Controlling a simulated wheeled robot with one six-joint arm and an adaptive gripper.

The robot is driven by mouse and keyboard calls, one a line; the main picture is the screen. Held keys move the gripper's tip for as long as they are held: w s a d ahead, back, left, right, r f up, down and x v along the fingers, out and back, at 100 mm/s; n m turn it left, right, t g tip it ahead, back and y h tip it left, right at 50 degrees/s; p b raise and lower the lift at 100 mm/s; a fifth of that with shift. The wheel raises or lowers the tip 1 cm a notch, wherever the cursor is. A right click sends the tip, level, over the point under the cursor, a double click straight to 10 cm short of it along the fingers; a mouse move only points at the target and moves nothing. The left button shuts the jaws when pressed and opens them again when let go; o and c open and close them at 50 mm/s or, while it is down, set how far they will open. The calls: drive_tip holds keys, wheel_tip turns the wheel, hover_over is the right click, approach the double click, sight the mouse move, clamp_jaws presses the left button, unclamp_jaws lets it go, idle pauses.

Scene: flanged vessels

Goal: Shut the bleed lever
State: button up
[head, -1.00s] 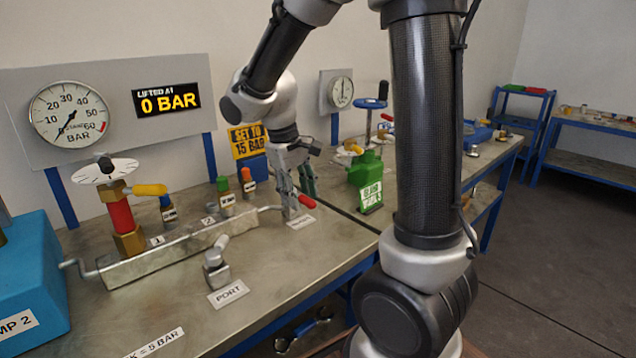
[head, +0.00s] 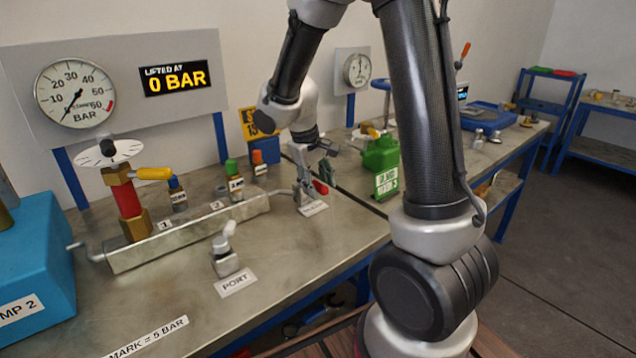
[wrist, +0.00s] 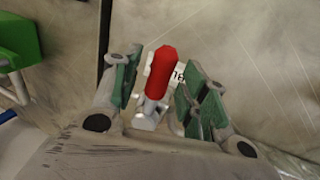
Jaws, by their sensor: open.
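The bleed lever has a red handle (head: 320,187) that sticks out at the right end of the grey manifold (head: 190,232), above a white label (head: 314,209). In the wrist view the red handle (wrist: 166,62) shows between the two green-padded fingers, its tip toward the top. Its grey pivot end lies lower, between the finger bases. My gripper (head: 316,176) is open with one finger on each side of the handle. In the wrist view I see gaps between the handle and both pads of my gripper (wrist: 168,88). Whether the fingers are level with the handle is unclear.
A green box (head: 381,154) with a green sign stands right of the gripper. A port fitting (head: 226,256), valves with orange and green caps and a yellow-handled valve (head: 153,174) stand left. The display (head: 176,77) reads 0 BAR. The front bench is mostly clear.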

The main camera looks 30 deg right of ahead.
clamp_jaws()
